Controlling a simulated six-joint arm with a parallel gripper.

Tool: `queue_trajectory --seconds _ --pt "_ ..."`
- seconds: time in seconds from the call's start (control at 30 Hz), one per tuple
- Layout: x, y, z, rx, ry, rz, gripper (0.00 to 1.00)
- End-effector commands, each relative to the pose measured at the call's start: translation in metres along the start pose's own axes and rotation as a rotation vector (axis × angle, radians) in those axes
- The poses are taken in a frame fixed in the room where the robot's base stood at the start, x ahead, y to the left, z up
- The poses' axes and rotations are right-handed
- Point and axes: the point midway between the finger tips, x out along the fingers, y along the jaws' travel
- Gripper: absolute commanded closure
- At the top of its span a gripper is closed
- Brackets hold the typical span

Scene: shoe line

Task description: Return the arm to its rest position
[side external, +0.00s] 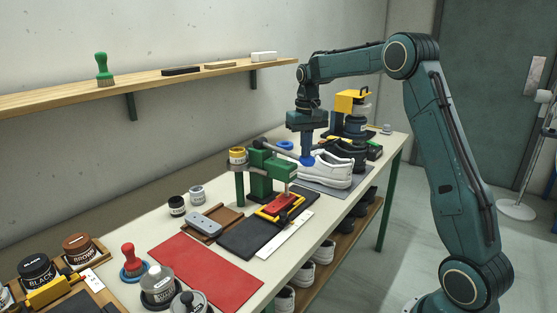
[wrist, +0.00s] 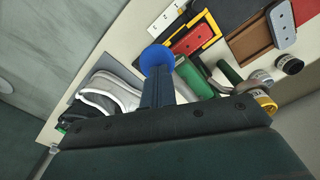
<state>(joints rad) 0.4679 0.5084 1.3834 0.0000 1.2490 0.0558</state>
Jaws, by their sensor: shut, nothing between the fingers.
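My arm reaches over the workbench from the right in the side external view, bent at the elbow. My gripper (side external: 307,150) points down beside a white shoe (side external: 322,172) on a grey mat. Its fingers are shut, with nothing seen between them. A round blue piece (side external: 306,161) shows at the fingertips. In the wrist view my gripper (wrist: 157,75) also shows shut, with the blue round (wrist: 156,58) just past its tips; I cannot tell whether they touch. The white shoe (wrist: 108,92) lies to the left there.
A green press (side external: 262,175) stands close to my gripper's left. A dark shoe (side external: 346,153) and a yellow-topped machine (side external: 350,103) are close on its right. A wooden shelf (side external: 200,75) runs along the wall. A red mat (side external: 207,272) lies nearer the front. Open air surrounds the upper arm.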

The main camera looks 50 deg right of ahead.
Motion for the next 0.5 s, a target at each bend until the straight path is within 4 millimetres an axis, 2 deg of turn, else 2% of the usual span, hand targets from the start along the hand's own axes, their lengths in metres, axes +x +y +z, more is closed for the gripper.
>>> queue_trajectory --seconds 0.3,0.5 --pt "0.0124 -0.0003 0.0003 -0.001 -0.002 0.0 1.0" --pt "0.012 -0.0003 0.0004 -0.001 -0.002 0.0 1.0"
